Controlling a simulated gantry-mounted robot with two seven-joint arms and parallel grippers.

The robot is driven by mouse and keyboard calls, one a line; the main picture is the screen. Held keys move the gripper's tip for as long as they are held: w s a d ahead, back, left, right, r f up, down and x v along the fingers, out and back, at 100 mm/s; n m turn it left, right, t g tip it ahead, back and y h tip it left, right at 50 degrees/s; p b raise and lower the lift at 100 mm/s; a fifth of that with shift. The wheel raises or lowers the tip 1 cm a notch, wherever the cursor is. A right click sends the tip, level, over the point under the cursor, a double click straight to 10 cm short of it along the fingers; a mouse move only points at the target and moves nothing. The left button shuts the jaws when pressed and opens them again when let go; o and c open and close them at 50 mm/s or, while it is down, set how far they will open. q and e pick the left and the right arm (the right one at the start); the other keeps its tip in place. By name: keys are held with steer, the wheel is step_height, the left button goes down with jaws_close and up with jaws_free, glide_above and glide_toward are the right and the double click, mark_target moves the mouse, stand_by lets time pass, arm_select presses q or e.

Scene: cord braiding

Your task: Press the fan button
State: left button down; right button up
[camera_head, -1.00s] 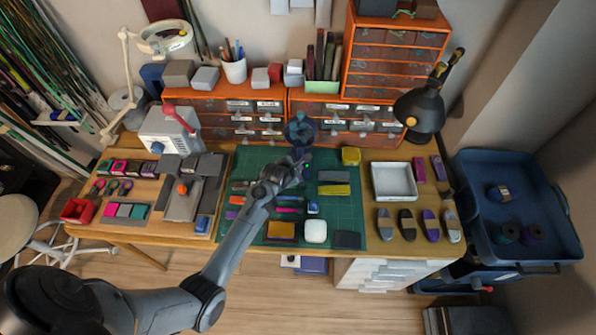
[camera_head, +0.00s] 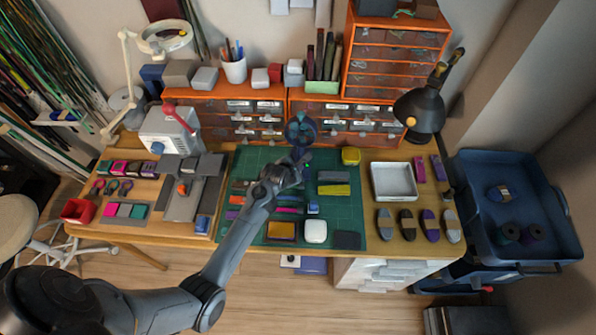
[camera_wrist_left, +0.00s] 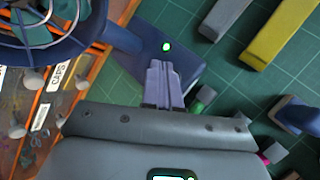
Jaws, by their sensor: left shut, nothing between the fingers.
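The small dark blue fan (camera_head: 301,131) stands at the back of the green cutting mat, in front of the orange drawers. In the left wrist view, part of its round cage (camera_wrist_left: 60,25) fills the upper left, and its flat blue base (camera_wrist_left: 185,68) lies beyond my fingers. A lit green-white button (camera_wrist_left: 166,46) shows on the base. My left gripper (camera_head: 298,157) is at the fan's foot. In the wrist view its pale fingers (camera_wrist_left: 161,64) are shut and empty, with tips over the base just short of the button in the picture. I cannot tell whether they touch. My right gripper is not in view.
The green mat (camera_head: 343,211) holds grey and yellow blocks right of the gripper; these also show in the wrist view (camera_wrist_left: 285,35). Orange drawers (camera_head: 345,118) stand close behind the fan. A white tray (camera_head: 393,181) is to the right, a black lamp (camera_head: 421,110) behind it.

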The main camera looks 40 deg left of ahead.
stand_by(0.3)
arm_select(q)
steer(key=shift+f, duration=0.5)
stand_by(0.4)
steer(key=shift+r, duration=0.1)
steer(key=shift+r+p, duration=0.35)
steer(key=shift+p, duration=0.3)
steer(key=shift+r, duration=0.15)
step_height(320, 180, up, 6)
steer(key=p, duration=0.7)
